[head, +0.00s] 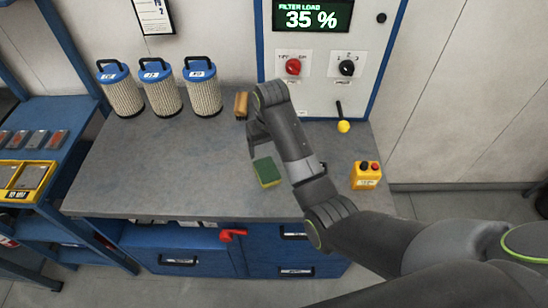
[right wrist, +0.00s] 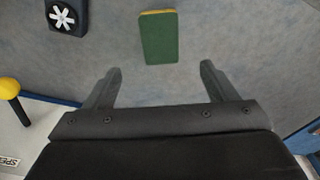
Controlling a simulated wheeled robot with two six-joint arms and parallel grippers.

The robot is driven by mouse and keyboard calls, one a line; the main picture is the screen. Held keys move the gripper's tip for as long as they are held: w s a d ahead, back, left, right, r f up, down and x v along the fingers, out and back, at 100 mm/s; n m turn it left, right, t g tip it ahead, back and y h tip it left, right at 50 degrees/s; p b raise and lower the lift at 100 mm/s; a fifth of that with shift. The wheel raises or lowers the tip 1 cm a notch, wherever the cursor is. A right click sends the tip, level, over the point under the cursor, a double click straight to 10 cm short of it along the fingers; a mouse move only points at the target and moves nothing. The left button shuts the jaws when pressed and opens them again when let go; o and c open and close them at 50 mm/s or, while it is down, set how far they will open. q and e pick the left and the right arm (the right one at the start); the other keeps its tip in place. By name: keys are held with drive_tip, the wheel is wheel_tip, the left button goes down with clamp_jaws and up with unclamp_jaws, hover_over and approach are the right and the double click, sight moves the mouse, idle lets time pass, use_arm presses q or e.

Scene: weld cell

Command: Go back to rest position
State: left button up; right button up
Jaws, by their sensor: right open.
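My right gripper (head: 258,142) is in the head view, reaching over the middle of the grey workbench (head: 150,185). In the right wrist view my right gripper (right wrist: 162,68) has its two fingers spread wide with nothing between them. A green and yellow sponge (head: 267,172) lies on the bench close to the fingers in the head view. In the right wrist view the sponge (right wrist: 158,38) lies beyond the fingertips, apart from them. My left gripper is not in view.
Blue-capped filters (head: 162,88) stand at the back left. A brown block (head: 241,104) is behind my gripper. A yellow button box (head: 366,175) stands on the right, and a yellow-knobbed lever (head: 343,126) is by the control panel (head: 320,65). The bench's left front is clear.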

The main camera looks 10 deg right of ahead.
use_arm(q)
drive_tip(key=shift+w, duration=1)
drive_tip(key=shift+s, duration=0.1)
